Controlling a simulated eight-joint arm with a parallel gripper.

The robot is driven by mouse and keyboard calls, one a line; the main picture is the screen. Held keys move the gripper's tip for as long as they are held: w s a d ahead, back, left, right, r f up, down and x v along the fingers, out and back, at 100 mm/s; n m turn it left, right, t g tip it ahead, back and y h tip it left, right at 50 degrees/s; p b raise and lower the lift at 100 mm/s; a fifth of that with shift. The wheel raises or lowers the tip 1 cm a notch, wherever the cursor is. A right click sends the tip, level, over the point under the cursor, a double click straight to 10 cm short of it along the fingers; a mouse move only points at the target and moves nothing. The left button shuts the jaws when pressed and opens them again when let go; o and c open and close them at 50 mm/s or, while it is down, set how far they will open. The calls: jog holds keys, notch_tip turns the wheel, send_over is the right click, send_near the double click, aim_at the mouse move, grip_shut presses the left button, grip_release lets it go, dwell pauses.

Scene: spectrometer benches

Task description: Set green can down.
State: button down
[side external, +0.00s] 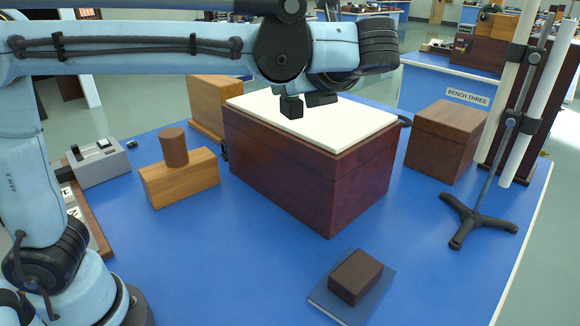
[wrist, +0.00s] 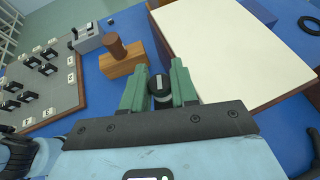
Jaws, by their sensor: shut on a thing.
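My gripper (side external: 306,102) shows in the side external view in front of the white top of a dark red-brown box (side external: 310,178). Its height above that top is hard to tell. In the wrist view my gripper (wrist: 159,88) has its green fingers closed on a small round dark thing (wrist: 160,84) with a pale bar across its end. I cannot tell whether this is the green can, as its side is mostly hidden by the fingers. No other green can shows in either view.
A brown cylinder (side external: 173,147) stands on a wooden block (side external: 180,178) at left. A brown box (side external: 446,140) and a tripod stand (side external: 478,215) are at right. A dark block (side external: 355,277) lies on a blue book (side external: 325,300) in front. Blue bench between is clear.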

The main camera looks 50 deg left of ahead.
jog(key=w+d+m+t+h, duration=0.4)
jog(key=w+d+m, duration=0.1)
jog(key=d, duration=0.6)
jog(key=w+d+m+t+h, duration=0.35)
jog(key=w+d+m, duration=0.2)
jog(key=d, duration=0.45)
notch_tip(320, 180, down, 18)
jog(key=shift+t, duration=0.25)
jog(key=w+a+f, duration=0.2)
jog(key=w, duration=0.1)
jog(key=w+a+f, duration=0.2)
jog(key=a, duration=0.1)
jog(key=w+a+f, duration=0.2)
jog(key=w, duration=0.1)
jog(key=shift+w+a+f, duration=0.35)
jog(key=shift+f, duration=2.05)
jog(key=shift+f, duration=0.1)
jog(key=c, duration=0.9)
grip_release()
jog(key=shift+o, duration=0.2)
